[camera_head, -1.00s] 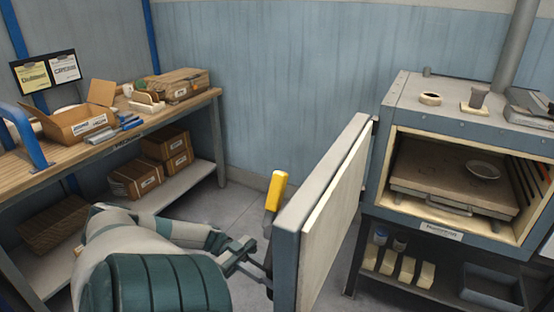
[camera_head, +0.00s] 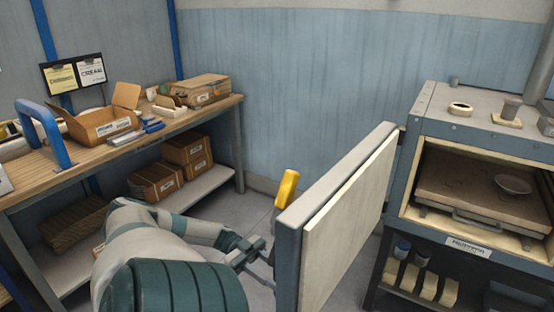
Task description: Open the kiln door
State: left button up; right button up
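The kiln (camera_head: 470,130) stands at the right with its front open. Its door (camera_head: 350,215) is swung far out to the left, hinged on the kiln's left edge, with its pale inner face toward the right. A yellow handle (camera_head: 287,188) shows on the door's outer side. My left gripper (camera_head: 262,262) is at the door's outer side, just below the yellow handle. The door's edge hides its fingertips, so I cannot tell whether it grips anything. My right gripper is out of view.
Inside the kiln is a shelf slab (camera_head: 460,190) with a small dish (camera_head: 513,185). A wooden workbench (camera_head: 100,160) with cardboard boxes stands at the left. Bare floor (camera_head: 232,212) lies between bench and door.

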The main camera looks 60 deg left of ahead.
pick_arm(q)
jog(key=shift+s+a, duration=0.15)
jog(key=shift+a, duration=0.2)
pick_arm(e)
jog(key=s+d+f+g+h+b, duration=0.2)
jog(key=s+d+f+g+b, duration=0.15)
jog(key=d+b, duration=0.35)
pick_arm(q)
jog(key=b+v, duration=0.7)
jog(key=v, duration=0.9)
jog(key=shift+s+a+b, duration=0.2)
jog(key=shift+a+b, duration=0.1)
jog(key=shift+b, duration=0.05)
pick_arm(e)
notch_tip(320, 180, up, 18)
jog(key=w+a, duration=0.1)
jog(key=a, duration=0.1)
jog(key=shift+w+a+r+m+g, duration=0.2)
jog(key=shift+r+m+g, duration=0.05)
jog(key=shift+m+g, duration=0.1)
